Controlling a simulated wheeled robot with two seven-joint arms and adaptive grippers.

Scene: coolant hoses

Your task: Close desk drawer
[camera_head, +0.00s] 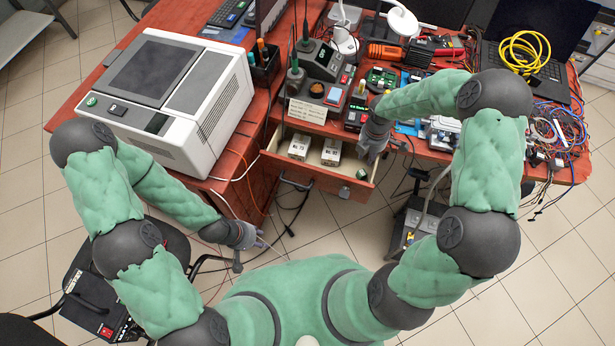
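The desk drawer (318,184) is pulled out from under the red-brown desk and stands open. Two small white boxes (331,152) lie inside it, with a small dark green item near its front right corner. My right gripper (371,155) points down at the drawer's right end, over or against its side; I cannot tell whether it touches. Its fingers are too small and dark to tell open from shut. My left gripper (254,250) is low on the left, in front of the desk and apart from the drawer. Its fingers look spread, with nothing between them.
A large white machine (168,98) stands on the desk's left part. A soldering station (322,62), circuit boards and tools crowd the desk above the drawer. Tangled cables (560,130) hang at the right. A black chair (150,250) is lower left. Tiled floor before the drawer is mostly clear.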

